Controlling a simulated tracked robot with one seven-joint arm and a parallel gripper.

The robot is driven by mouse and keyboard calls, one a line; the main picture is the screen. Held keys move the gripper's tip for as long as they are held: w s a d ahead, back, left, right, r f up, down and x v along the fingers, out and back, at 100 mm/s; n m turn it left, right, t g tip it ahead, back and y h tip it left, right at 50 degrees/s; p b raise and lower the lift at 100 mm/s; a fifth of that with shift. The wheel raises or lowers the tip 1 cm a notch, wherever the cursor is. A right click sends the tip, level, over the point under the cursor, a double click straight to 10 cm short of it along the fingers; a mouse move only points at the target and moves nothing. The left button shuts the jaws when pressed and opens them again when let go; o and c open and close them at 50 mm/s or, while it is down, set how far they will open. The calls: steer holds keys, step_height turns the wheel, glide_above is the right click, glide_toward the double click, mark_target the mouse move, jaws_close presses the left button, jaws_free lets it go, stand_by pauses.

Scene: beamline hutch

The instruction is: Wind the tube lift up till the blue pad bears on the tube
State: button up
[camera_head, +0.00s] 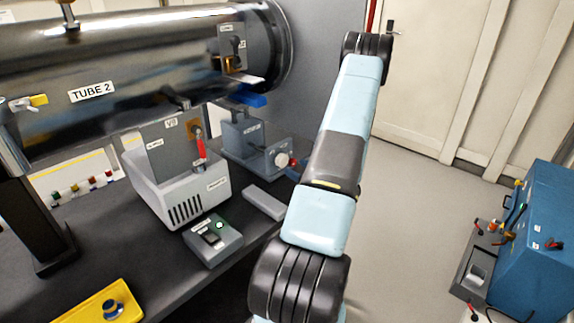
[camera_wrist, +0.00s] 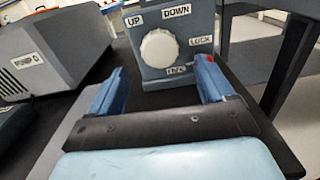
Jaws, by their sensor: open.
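The tube (camera_head: 150,75), a long dark cylinder marked TUBE 2, runs across the upper left of the head view. The blue pad (camera_head: 248,99) sits just under its right part; I cannot tell whether they touch. The tube lift (camera_head: 243,137) is a grey-blue box on the bench below. Its pale round knob (camera_wrist: 160,48) faces me in the wrist view, with UP, DOWN, LOCK and a partly covered label around it. My gripper (camera_wrist: 159,75) is open, its blue fingers low and either side of the knob, not gripping it. In the head view my arm mostly hides the gripper.
Left of the lift stands a grey pump housing (camera_head: 180,190), with a small control box (camera_head: 213,240) showing a green light in front. A flat grey block (camera_head: 264,202) lies near the bench edge. Floor is open to the right, before a blue cabinet (camera_head: 535,240).

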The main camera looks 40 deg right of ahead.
mark_target(285, 162)
steer(key=w, duration=0.5)
steer(key=shift+w+a, duration=0.25)
steer(key=shift+w, duration=0.1)
steer(key=shift+c, duration=0.5)
steer(key=c, duration=0.9)
steer(key=shift+n, duration=2.4)
steer(key=shift+c, duration=0.2)
steer(key=o, duration=1)
steer(key=shift+o, duration=0.2)
steer(key=s+d, duration=0.1)
steer(key=s, duration=1.3)
